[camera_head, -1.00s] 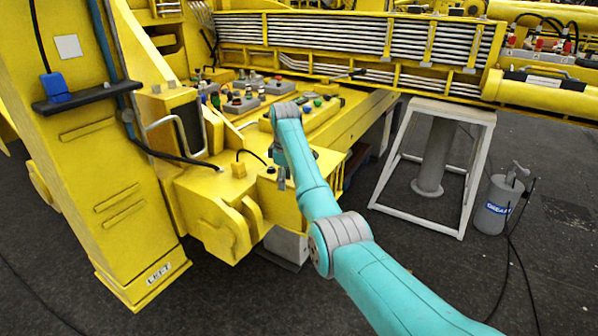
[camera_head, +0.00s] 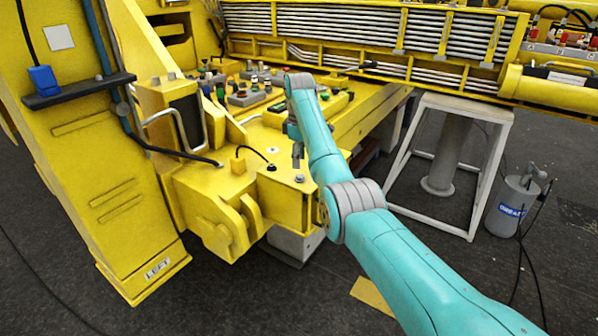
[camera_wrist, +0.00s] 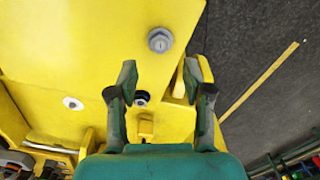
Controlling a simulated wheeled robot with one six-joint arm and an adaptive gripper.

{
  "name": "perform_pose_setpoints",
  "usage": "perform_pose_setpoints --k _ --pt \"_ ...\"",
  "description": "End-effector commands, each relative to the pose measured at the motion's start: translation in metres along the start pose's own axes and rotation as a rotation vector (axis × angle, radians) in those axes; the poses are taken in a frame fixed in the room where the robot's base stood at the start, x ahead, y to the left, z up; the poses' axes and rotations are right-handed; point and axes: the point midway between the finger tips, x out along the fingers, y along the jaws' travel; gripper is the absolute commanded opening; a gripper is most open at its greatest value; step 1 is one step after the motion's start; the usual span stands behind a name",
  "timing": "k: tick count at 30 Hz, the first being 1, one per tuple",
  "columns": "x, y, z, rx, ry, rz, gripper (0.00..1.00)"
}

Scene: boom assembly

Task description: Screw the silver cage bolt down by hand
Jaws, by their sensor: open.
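The silver cage bolt (camera_wrist: 160,40) is a grey hex head on a round washer, seated on the yellow plate near its edge. In the head view a small silver bolt head (camera_head: 299,178) shows on the yellow block just below my gripper (camera_head: 297,160). In the wrist view my gripper (camera_wrist: 161,78) is open and empty, fingers apart, and the bolt lies beyond the fingertips, apart from them. How far the bolt stands out of the plate is hard to tell.
A dark bolt (camera_wrist: 142,98) and a white ring (camera_wrist: 73,103) are on the same plate. A control panel (camera_head: 250,95) with levers and buttons stands behind. A white-framed stand (camera_head: 440,165) and a grey canister (camera_head: 512,205) are to the right. A yellow strip (camera_head: 372,295) lies on the floor.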

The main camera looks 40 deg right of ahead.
Motion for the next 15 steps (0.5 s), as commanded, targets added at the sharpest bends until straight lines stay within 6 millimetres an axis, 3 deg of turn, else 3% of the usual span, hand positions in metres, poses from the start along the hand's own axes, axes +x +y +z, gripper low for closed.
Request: perform_pose_setpoints --k 7,15 --pt "0.039 0.000 0.000 0.000 0.000 -0.001 0.50" --pt "0.053 0.000 0.000 0.000 0.001 0.001 0.50"
